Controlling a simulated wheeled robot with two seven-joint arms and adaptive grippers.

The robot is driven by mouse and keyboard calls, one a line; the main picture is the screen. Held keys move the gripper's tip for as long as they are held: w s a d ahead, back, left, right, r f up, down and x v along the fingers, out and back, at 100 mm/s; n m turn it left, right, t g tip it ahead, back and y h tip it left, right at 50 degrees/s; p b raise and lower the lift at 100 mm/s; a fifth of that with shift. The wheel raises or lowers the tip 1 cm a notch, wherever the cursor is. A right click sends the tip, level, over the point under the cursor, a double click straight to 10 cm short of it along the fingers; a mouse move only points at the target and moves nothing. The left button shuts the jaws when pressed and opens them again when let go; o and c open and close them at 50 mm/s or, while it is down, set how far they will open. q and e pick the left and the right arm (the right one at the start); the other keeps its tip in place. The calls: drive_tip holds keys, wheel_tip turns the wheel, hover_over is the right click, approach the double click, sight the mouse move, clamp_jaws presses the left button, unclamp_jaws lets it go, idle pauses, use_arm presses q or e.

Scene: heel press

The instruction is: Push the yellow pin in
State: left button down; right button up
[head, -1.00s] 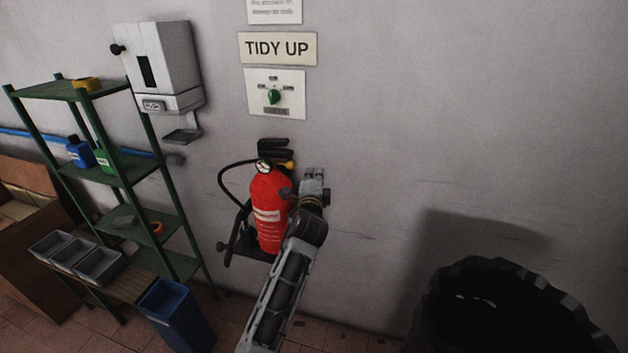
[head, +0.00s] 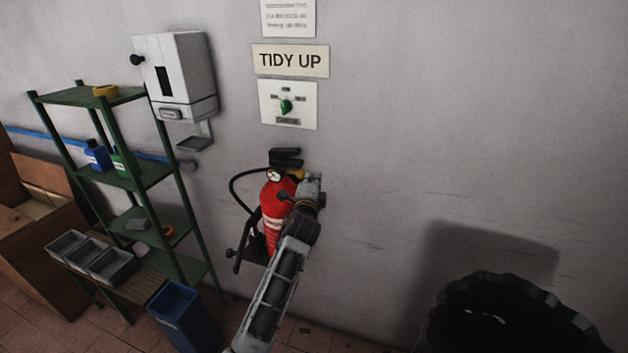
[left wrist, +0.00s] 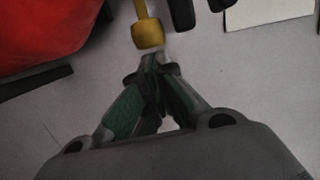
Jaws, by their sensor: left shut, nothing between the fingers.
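The red fire extinguisher (head: 272,205) hangs on the wall with black handles (head: 286,158) on top. The yellow pin shows in the left wrist view as a stem with a wide yellow head (left wrist: 148,34). My left gripper (left wrist: 158,62) is shut and empty, its fingertips just below the pin head; I cannot tell whether they touch it. In the head view the left gripper (head: 313,182) is beside the extinguisher's top, on its right, and hides most of the pin. The extinguisher's red body (left wrist: 45,30) fills the wrist view's upper left. My right gripper is not in view.
A green shelf (head: 135,175) and a white wall dispenser (head: 178,75) stand to the left. A blue bin (head: 180,315) is on the floor below. A large black bin (head: 500,320) is at lower right. The wall right of the extinguisher is bare.

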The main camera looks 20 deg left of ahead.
sight(303, 176)
use_arm(q)
drive_tip(key=shift+a, duration=0.1)
drive_tip(key=a+p, duration=0.2)
drive_tip(key=a, duration=0.1)
drive_tip(key=shift+a, duration=0.15)
idle(0.6)
